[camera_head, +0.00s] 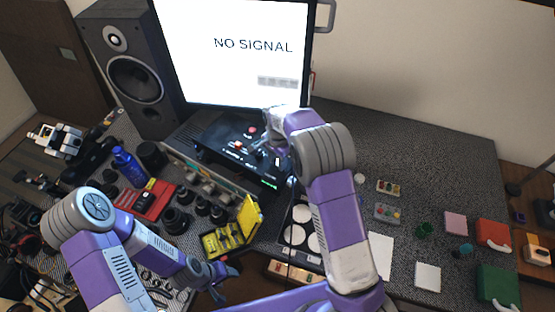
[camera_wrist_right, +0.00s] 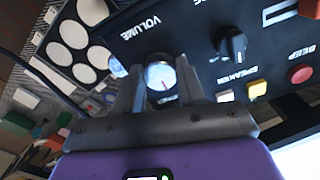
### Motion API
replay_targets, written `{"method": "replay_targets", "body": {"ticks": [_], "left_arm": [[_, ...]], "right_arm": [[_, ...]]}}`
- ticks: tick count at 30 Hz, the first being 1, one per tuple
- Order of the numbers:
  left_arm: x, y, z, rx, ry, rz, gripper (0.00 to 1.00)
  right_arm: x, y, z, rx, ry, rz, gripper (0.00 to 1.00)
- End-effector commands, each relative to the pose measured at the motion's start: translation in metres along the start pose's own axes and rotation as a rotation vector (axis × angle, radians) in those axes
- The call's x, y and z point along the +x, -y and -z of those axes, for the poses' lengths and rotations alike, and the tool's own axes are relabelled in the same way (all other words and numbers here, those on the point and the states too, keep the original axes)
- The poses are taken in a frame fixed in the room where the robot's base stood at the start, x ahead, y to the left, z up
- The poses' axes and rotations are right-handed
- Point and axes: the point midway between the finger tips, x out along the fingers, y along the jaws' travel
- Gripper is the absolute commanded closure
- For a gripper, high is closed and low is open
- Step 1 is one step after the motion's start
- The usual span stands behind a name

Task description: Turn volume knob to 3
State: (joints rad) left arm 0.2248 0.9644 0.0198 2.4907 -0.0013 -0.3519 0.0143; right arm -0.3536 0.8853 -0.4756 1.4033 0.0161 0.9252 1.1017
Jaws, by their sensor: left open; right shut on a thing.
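The black control box (camera_head: 225,140) stands below the monitor in the head view. In the right wrist view its panel (camera_wrist_right: 185,30) carries the printed word VOLUME. The volume knob (camera_wrist_right: 160,76), with a pale face and a red mark, sits between the fingers of my right gripper (camera_wrist_right: 158,85), which is shut on it. In the head view my right gripper (camera_head: 272,150) is at the box's right part, largely hidden by its own wrist. The scale around the knob cannot be read. My left gripper (camera_head: 222,278) is open and empty, low near the table's front.
A black selector knob (camera_wrist_right: 232,44), a yellow button (camera_wrist_right: 257,89) and a red button (camera_wrist_right: 301,74) are beside the volume knob. The monitor (camera_head: 240,50) reads NO SIGNAL. A speaker (camera_head: 135,70) stands left. Lens parts, a red tray (camera_head: 150,200) and a yellow case (camera_head: 225,238) crowd the front.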

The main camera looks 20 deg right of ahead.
Motion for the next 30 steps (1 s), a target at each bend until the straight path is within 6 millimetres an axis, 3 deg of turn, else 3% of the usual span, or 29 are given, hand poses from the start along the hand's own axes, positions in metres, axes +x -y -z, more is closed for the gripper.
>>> {"method": "replay_targets", "body": {"ticks": [1, 5, 6, 16, 24, 30], "left_arm": [[0.0, 0.0, 0.0, 0.0, 0.0, 0.0, 0.42], [0.0, 0.0, 0.0, 0.0, 0.0, 0.0, 0.42], [0.0, 0.0, 0.0, 0.0, 0.0, 0.0, 0.42], [0.0, 0.0, 0.0, 0.0, 0.0, 0.0, 0.42], [-0.001, -0.001, 0.0, 0.0, 0.0, 0.0, 0.42], [-0.002, -0.001, 0.0, 0.0, 0.0, 0.0, 0.42]], "right_arm": [[-0.002, 0.001, 0.001, 0.0, -0.004, 0.005, 0.56], [-0.001, 0.001, 0.001, -0.001, -0.003, 0.003, 0.36], [-0.001, 0.001, 0.001, -0.001, -0.002, 0.003, 0.35], [-0.007, 0.001, 0.001, -0.001, -0.002, 0.004, 0.35], [-0.051, 0.001, 0.001, -0.002, -0.004, 0.006, 0.35], [-0.073, 0.001, 0.001, -0.001, -0.002, 0.003, 0.35]]}}
